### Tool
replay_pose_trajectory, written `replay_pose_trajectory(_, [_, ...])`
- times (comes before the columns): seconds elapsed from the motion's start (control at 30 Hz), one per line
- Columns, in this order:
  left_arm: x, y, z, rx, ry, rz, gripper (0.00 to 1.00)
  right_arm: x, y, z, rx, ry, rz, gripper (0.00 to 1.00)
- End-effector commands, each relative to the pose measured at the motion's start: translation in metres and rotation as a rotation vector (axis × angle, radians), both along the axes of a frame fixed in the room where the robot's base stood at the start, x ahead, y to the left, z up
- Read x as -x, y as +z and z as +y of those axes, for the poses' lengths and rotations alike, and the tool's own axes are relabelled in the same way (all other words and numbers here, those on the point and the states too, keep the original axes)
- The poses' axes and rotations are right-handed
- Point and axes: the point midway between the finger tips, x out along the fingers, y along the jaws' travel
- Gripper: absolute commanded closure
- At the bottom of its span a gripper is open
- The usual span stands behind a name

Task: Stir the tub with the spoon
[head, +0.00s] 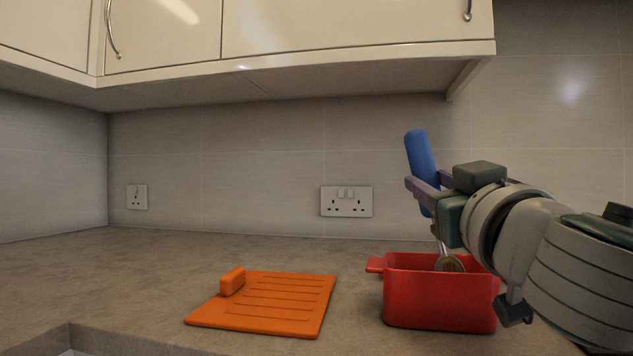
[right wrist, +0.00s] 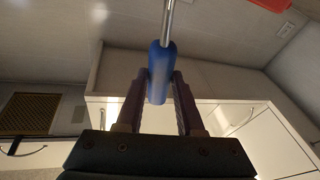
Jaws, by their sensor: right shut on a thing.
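The red tub (head: 438,305) stands on the worktop at the right of the head view, and a red edge (right wrist: 270,3) shows at the top of the right wrist view. My right gripper (head: 424,190) is shut on the blue handle of the spoon (head: 418,155), above the tub. The handle leans a little to the left at its top. The spoon's metal shaft runs down and its bowl end is inside the tub, partly hidden by the front wall. The handle also shows between the fingers in the right wrist view (right wrist: 161,62). My left gripper is not in view.
An orange ridged board (head: 270,304) with a raised block lies left of the tub, apart from it. The worktop (head: 130,275) further left is clear. Wall cabinets (head: 290,30) hang above, and a double socket (head: 346,202) is on the back wall.

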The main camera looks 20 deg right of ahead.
Motion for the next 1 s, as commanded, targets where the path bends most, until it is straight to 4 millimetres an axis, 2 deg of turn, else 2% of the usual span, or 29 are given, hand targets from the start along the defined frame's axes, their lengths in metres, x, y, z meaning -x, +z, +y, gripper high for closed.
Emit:
replay_pose_trajectory(0.2, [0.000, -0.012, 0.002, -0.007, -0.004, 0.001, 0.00, -0.017, -0.002, -0.015, -0.001, 0.000, -0.003, 1.00])
replay_pose_trajectory(0.4, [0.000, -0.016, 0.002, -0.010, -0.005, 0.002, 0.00, -0.034, 0.000, -0.003, -0.003, 0.003, -0.002, 1.00])
replay_pose_trajectory(0.6, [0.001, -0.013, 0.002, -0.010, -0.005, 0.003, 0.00, -0.020, 0.000, 0.003, -0.001, 0.003, -0.002, 1.00])
replay_pose_trajectory(1.0, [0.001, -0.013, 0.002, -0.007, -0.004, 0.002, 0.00, -0.017, 0.000, 0.005, 0.000, 0.002, -0.002, 1.00])
